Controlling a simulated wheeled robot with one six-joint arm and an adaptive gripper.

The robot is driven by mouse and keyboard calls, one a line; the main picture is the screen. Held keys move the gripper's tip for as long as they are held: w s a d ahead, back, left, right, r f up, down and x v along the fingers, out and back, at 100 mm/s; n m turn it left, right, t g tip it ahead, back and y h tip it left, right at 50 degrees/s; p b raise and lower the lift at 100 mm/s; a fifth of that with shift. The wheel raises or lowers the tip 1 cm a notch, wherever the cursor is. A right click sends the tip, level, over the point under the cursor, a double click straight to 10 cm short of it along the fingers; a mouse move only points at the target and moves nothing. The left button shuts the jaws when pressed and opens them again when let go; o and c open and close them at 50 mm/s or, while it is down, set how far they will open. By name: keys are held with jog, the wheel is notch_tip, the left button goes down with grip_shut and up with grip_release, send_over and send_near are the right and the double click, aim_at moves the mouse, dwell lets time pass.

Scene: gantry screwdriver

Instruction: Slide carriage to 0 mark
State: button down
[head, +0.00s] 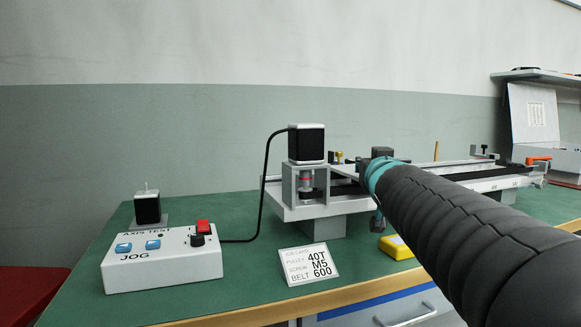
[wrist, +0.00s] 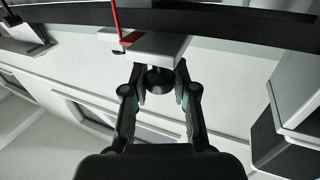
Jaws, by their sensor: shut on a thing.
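In the wrist view my gripper (wrist: 159,75) has its two fingers on either side of a dark round knob (wrist: 158,84) and is shut on it. The knob sits under a pale metal carriage (wrist: 155,46). A thin red pointer (wrist: 116,22) stands at the carriage's left side. In the head view my arm hides most of the carriage and the knob. The gantry rail (head: 470,170) runs away to the right behind my arm. No 0 mark is legible in either view.
A motor (head: 306,145) stands on the gantry's left end. A white jog box (head: 165,260), a small motor (head: 147,208), a label card (head: 309,265) and a yellow item (head: 396,247) lie on the green bench (head: 245,285). A black cable (head: 265,180) links box and motor.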

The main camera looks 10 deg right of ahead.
jog(key=shift+a+f, duration=0.1)
jog(key=shift+a, duration=0.05)
jog(key=c, duration=1.4)
grip_release()
jog(key=o, duration=0.5)
jog(key=shift+a, duration=0.25)
jog(key=shift+c, duration=0.2)
jog(key=shift+d, duration=0.3)
